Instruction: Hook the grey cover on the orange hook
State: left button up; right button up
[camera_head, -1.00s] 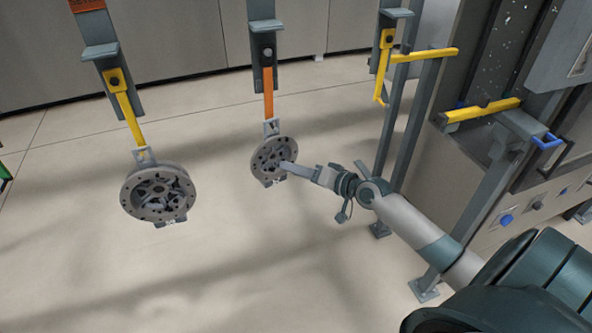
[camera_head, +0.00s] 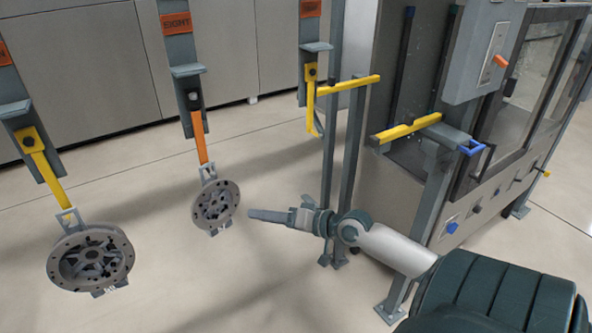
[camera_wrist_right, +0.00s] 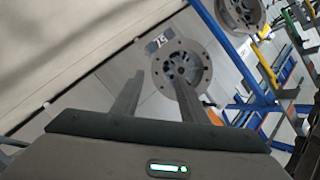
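The round grey cover (camera_head: 216,204) hangs below the orange hook (camera_head: 200,137), its top bracket at the hook's lower end. The fine contact there is too small to tell. My right gripper (camera_head: 252,214) is to the right of the cover, apart from it and empty. In the right wrist view the two fingers of my right gripper (camera_wrist_right: 157,90) are spread apart, with a grey cover (camera_wrist_right: 165,73) beyond them, partly hidden by one finger. My left gripper is not in view.
Another grey cover (camera_head: 62,262) hangs from a yellow hook (camera_head: 45,168) at the left. A second yellow hook (camera_head: 310,95) hangs empty near a yellow-topped stand (camera_head: 347,85). A machine with blue handles (camera_head: 470,148) stands at the right. Floor below the covers is clear.

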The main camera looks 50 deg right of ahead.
jog(key=b+v, duration=0.2)
jog(key=v, duration=0.6)
jog(key=shift+s+d+b, duration=0.15)
jog(key=shift+s+b, duration=0.2)
jog(key=shift+b, duration=0.05)
